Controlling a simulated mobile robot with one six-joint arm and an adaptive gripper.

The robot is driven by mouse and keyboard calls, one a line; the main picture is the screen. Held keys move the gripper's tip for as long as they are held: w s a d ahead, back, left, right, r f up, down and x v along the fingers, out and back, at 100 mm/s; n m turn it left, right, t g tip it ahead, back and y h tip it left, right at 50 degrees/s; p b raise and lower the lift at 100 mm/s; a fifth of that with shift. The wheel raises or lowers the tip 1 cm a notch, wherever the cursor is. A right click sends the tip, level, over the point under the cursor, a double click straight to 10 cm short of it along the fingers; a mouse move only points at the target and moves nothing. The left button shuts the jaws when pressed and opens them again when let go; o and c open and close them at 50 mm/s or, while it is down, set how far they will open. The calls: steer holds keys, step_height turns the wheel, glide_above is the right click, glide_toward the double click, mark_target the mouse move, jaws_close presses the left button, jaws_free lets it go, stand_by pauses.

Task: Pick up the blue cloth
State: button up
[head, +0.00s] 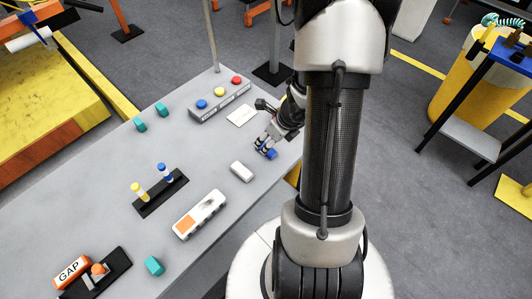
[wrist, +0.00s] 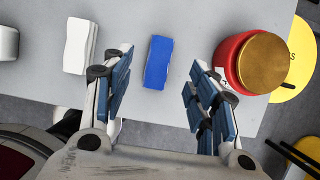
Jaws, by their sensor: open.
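The blue cloth (wrist: 158,62) is a small, flat, bright blue piece on the grey table in the wrist view. It lies between and just beyond the fingertips of my gripper (wrist: 161,72), which is open and empty, with one finger on each side. In the head view my gripper (head: 264,142) is low over the right part of the table. A bit of blue (head: 271,154) at its fingertips there seems to be the cloth, mostly hidden by the fingers.
A white piece (wrist: 77,47) lies left of the cloth. A red round object with a gold top (wrist: 262,62) stands close to the right finger. A button box (head: 220,99), a dark stand with blue and yellow pieces (head: 160,196) and a white-orange box (head: 200,214) are also on the table (head: 95,175).

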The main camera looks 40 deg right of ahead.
steer(key=f+b, duration=0.2)
steer(key=f, duration=0.1)
steer(key=f+b, duration=0.1)
steer(key=shift+w+f, duration=0.15)
steer(key=shift+w, duration=0.15)
steer(key=shift+w+f, duration=0.3)
steer(key=shift+f, duration=0.15)
steer(key=shift+c, duration=0.3)
steer(key=c, duration=0.9)
